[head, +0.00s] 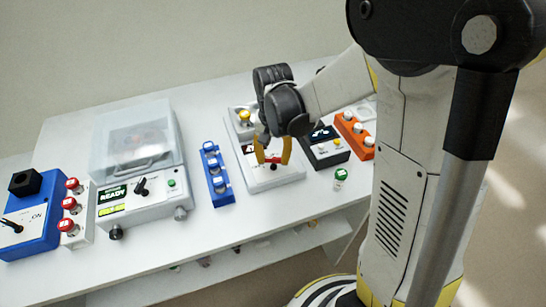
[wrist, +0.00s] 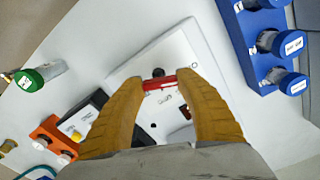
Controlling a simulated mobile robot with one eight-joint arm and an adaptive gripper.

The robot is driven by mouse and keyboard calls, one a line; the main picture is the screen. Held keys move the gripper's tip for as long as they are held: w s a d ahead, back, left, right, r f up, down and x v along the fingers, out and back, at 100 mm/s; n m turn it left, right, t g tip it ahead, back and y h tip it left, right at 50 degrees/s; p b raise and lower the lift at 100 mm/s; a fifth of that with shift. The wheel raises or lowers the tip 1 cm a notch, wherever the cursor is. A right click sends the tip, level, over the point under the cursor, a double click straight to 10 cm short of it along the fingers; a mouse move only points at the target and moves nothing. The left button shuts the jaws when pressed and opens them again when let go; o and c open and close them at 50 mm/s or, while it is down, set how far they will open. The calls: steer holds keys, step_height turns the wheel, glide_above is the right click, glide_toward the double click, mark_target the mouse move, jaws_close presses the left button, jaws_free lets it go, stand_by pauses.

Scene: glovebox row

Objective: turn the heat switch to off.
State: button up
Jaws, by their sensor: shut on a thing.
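The white device (head: 277,181) stands at the middle of the bench, under my gripper. On its face is a small red part with a black knob, which I take as the heat switch (wrist: 158,83); its label is not readable. My gripper (head: 271,160) points down at it, with the yellow fingers on either side. In the wrist view, the fingertips of my gripper (wrist: 156,81) are closed in on the red part, with the black knob just beyond it. The fingers hide part of the device's face, and the switch's setting cannot be read.
A blue rack with capped vials (head: 216,178) stands left of the device. A black box (head: 327,149) and an orange rack (head: 356,135) are to its right. A clear-lidded machine (head: 140,205) reading READY is further left.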

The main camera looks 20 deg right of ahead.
mark_target(273, 158)
stand_by(0.3)
steer(key=o, duration=1.2)
step_height(273, 158, up, 12)
stand_by(0.5)
